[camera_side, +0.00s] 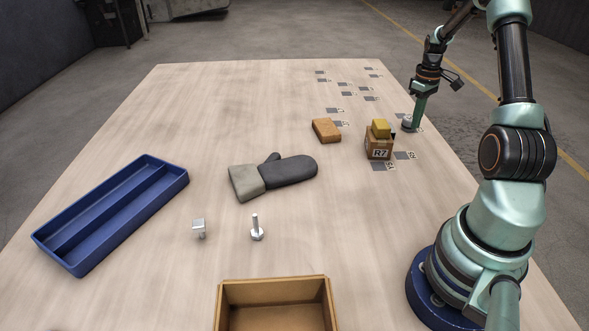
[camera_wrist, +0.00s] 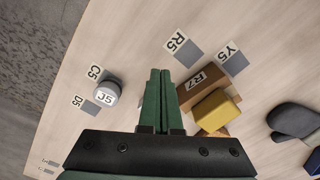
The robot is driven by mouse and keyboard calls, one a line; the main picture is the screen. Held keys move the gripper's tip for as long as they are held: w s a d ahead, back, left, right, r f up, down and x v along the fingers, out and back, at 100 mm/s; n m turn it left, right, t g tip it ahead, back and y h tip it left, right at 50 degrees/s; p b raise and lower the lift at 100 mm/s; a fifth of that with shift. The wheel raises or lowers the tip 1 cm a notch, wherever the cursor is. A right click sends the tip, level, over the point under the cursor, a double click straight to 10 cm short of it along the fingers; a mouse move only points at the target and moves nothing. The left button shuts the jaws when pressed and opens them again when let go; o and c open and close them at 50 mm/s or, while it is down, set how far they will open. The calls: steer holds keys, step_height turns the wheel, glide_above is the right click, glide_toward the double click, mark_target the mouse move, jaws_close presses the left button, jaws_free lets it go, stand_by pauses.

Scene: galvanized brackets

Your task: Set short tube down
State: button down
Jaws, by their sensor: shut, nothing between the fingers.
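A short grey round piece (camera_wrist: 106,93), likely the short tube, stands upright on the table with J5 showing on its top. It is between the C5 and D5 labels, left of my fingers in the wrist view. In the side view a grey piece (camera_side: 406,126) shows low beside my fingertips. My gripper (camera_side: 417,122) points down near the table's right edge, and its green fingers (camera_wrist: 160,73) are together with nothing between them. The piece stands apart from the fingers in the wrist view.
A box marked R7 (camera_side: 379,152) with a yellow block (camera_side: 381,129) on it stands close to my fingers. A brown block (camera_side: 326,130), a glove (camera_side: 290,174), a blue tray (camera_side: 167,178), a bracket (camera_side: 199,227), a bolt (camera_side: 257,233) and an open box (camera_side: 272,281) are farther off.

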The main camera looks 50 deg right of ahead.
mark_target(398, 142)
step_height(398, 142, down, 7)
steer(key=shift+f, duration=0.1)
steer(key=shift+w+d, duration=0.2)
steer(key=shift+w, duration=1)
steer(key=shift+w+d+r, duration=0.1)
steer(key=shift+w+r, duration=0.1)
steer(key=shift+w, duration=0.6)
steer(key=shift+w+d, duration=0.2)
steer(key=shift+w, duration=1)
steer(key=shift+w+d, duration=0.25)
steer(key=shift+w, duration=0.95)
steer(key=shift+w+d, duration=0.2)
steer(key=shift+w, duration=1)
